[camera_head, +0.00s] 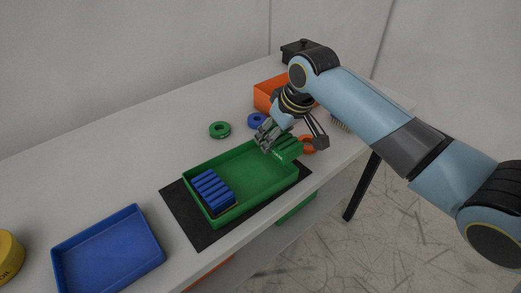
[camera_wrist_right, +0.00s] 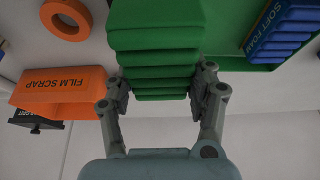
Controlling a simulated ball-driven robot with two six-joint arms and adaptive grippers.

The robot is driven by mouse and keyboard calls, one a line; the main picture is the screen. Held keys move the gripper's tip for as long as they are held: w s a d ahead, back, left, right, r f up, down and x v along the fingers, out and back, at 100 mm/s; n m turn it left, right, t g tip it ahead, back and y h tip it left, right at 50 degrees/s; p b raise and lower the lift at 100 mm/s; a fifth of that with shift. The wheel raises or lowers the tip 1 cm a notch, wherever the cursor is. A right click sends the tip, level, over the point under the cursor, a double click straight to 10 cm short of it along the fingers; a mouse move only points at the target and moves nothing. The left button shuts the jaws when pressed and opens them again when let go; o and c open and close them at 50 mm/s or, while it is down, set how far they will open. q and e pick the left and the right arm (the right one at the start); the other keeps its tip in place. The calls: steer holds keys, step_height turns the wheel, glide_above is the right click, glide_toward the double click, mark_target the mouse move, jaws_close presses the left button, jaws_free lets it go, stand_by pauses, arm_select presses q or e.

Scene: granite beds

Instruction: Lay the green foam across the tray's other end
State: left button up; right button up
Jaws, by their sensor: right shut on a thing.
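The green tray (camera_head: 246,168) lies on a black mat on the table. A blue ribbed foam block (camera_head: 212,190) sits in its left end; in the right wrist view the blue foam (camera_wrist_right: 283,30) has "SOFT FOAM" lettering. The green ribbed foam (camera_head: 288,146) is at the tray's right end, gripped by my right gripper (camera_head: 283,139). In the right wrist view the green foam (camera_wrist_right: 155,45) is between the two fingers, and the green tray (camera_wrist_right: 232,52) is beside it. Whether the foam touches the tray floor I cannot tell. My left gripper is not in view.
A blue tray (camera_head: 108,252) and a yellow round thing (camera_head: 9,255) are at the left front. A green ring (camera_head: 220,130), a blue ring (camera_head: 257,120) and an orange ring (camera_head: 308,144) lie around the green tray. An orange bin (camera_head: 268,93) marked "FILM SCRAP" stands behind. The back left table is clear.

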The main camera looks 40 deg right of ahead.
mark_target(277, 142)
steer(key=shift+w+a+f, duration=0.95)
steer(key=shift+w+f, duration=0.05)
steer(key=shift+w, duration=0.05)
step_height(277, 142, down, 3)
steer(key=shift+f, duration=0.2)
steer(key=shift+s+a+f, duration=0.1)
steer(key=shift+s+f, duration=0.05)
steer(key=shift+f, duration=0.65)
steer(key=o, duration=0.9)
steer(key=shift+c, duration=0.2)
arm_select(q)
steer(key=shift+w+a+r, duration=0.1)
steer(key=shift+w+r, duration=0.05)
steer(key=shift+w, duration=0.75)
arm_select(e)
steer(key=shift+r, duration=0.15)
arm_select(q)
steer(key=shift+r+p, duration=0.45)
arm_select(e)
steer(key=v, duration=1.2)
steer(key=shift+r, duration=0.5)
